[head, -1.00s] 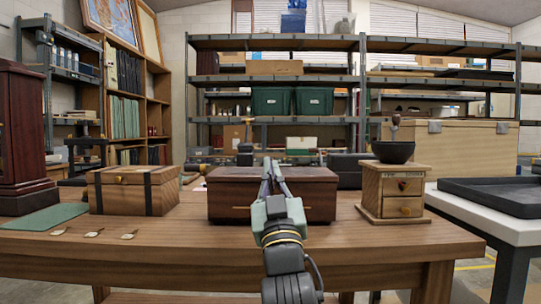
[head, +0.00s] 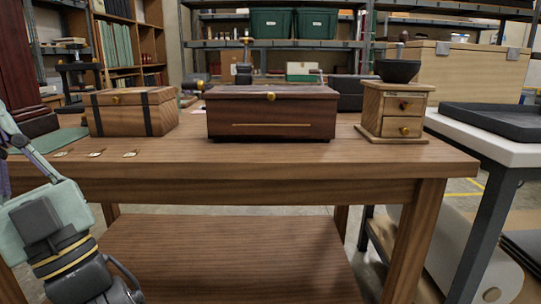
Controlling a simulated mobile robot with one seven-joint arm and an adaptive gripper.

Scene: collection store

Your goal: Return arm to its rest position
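My gripper (head: 16,143) is at the left edge of the head view, in front of the table's left end. Its teal-grey body and dark wrist (head: 68,250) show at the lower left, with slim fingers pointing up and left. The fingertips are cut off by the frame edge, so I cannot tell whether they are open or shut. I see nothing held in the visible part.
The wooden table (head: 250,160) bears a banded box (head: 115,113), a dark chest (head: 270,115), several small tags (head: 96,153) and a small drawer cabinet (head: 380,107) with a black bowl (head: 397,70) on top. A white table (head: 480,146) with a black tray (head: 500,120) stands right.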

